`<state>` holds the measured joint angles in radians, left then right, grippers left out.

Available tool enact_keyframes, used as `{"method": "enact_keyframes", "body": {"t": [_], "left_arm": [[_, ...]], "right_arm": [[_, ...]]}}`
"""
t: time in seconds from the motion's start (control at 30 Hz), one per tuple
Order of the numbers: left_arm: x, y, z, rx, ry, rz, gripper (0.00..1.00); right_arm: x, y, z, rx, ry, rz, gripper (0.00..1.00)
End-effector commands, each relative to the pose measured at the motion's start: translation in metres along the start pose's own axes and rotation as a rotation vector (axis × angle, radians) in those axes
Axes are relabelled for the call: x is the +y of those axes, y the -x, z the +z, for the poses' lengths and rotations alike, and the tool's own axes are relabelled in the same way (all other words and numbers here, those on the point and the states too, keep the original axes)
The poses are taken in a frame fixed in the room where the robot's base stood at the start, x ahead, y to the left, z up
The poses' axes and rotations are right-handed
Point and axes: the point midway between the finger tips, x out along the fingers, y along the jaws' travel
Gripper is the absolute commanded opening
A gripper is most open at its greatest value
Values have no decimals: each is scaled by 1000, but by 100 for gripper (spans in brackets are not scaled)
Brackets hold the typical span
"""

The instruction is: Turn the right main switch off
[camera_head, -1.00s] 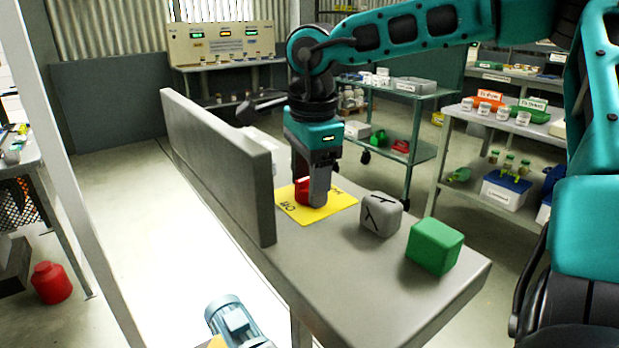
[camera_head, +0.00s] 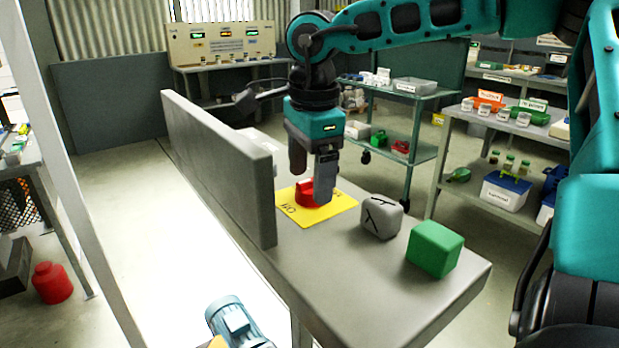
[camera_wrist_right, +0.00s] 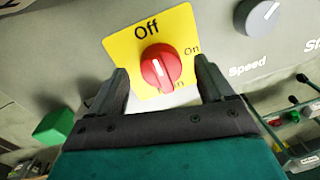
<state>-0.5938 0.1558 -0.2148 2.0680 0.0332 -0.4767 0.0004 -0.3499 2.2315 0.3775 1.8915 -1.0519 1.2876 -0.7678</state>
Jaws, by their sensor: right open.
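The main switch is a red rotary knob (camera_head: 309,192) on a yellow plate (camera_head: 338,204) on the grey panel. In the right wrist view the red knob (camera_wrist_right: 160,70) sits below the word "Off", with "On" to its right. Its raised grip runs roughly up and down there, in line with "Off"; which end is the pointer is hard to tell. My right gripper (camera_head: 312,186) is open and empty just above the knob. In the wrist view its two fingers (camera_wrist_right: 165,82) stand apart on either side of the knob, not touching it. My left gripper is not in view.
An upright grey wall (camera_head: 215,160) runs along the panel's left side. Shelves with boxes (camera_head: 505,190) stand at right.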

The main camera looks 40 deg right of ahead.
Motion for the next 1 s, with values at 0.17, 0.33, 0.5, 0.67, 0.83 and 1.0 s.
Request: {"method": "enact_keyframes", "body": {"t": [0.17,0.33,0.5,0.67,0.83,1.0], "left_arm": [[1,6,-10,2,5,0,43],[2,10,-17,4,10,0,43],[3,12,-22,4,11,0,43],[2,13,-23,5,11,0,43],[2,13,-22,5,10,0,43],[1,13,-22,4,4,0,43]], "right_arm": [[-1,44,0,-1,0,-7,81],[-1,80,0,-1,-1,-5,81],[0,103,0,0,1,-3,81],[0,111,0,-1,1,-2,81],[0,112,0,-1,1,-2,81],[0,111,0,-1,1,-2,81]]}}
